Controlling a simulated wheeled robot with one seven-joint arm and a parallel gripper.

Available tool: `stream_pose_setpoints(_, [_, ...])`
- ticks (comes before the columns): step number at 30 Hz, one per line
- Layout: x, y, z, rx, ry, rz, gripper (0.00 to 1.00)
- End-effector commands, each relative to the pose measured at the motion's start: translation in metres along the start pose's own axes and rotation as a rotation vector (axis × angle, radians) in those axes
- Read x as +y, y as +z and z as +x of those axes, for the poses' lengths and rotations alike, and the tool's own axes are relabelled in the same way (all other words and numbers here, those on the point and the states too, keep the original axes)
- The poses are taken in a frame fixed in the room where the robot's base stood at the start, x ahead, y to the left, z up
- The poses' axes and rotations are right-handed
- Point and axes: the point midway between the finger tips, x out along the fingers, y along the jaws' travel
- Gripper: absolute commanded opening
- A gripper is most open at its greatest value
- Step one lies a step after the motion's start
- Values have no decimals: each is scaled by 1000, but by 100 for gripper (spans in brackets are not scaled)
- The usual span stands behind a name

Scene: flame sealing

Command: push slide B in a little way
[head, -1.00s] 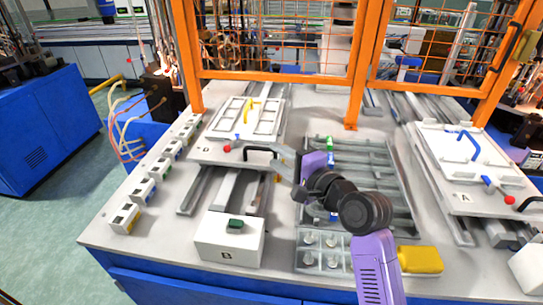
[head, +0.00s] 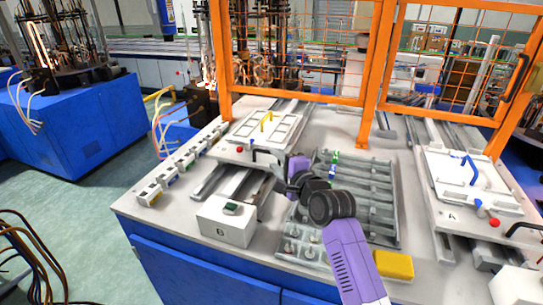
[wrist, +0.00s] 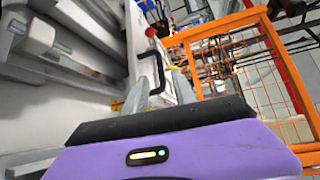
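My gripper (head: 281,172) is at the right end of the black handle, partly hidden by my wrist in the head view. In the wrist view, my two grey fingers (wrist: 162,85) are apart, with the black handle (wrist: 171,72) by their tips. I cannot tell whether they touch it.
A white box marked B (head: 226,226) stands in front of slide B. A grey slotted tray (head: 378,205) and a yellow block (head: 394,265) are to the right. Slide A (head: 452,217) is further right. An orange guard frame (head: 299,92) stands behind.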

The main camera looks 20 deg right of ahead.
Motion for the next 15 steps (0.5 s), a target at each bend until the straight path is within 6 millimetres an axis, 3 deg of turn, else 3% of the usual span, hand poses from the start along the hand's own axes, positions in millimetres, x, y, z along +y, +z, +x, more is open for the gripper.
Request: stream_pose_setpoints(15, [0,0,62,-1,2,0,33])
